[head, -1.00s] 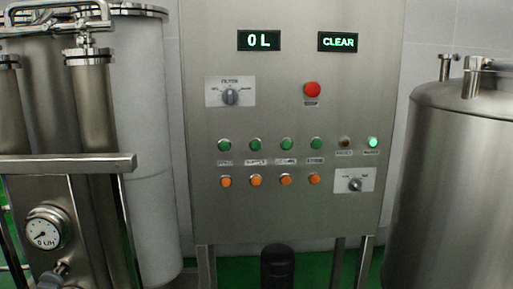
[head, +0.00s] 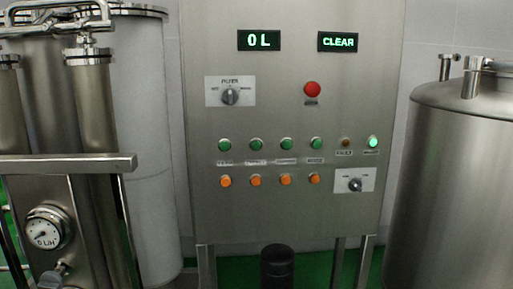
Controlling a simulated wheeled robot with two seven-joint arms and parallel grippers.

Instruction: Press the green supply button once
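A steel control panel (head: 350,115) stands upright in the middle of the head view. A row of green buttons runs across it: the first (head: 225,145), the second (head: 256,145), the third (head: 286,144) and the fourth (head: 316,143). The small labels below them are blurred, so I cannot tell surely which one says supply. Orange buttons (head: 256,181) sit in a row beneath. A lit green lamp (head: 373,142) is at the right end. Neither of my grippers is in view.
The displays read "0 L" (head: 259,41) and "CLEAR" (head: 338,42). A red button (head: 312,89) and selector knobs (head: 230,97) (head: 355,185) are also on the panel. Steel pipework with a gauge (head: 48,228) stands left, a steel tank (head: 455,180) right. The panel's front is unobstructed.

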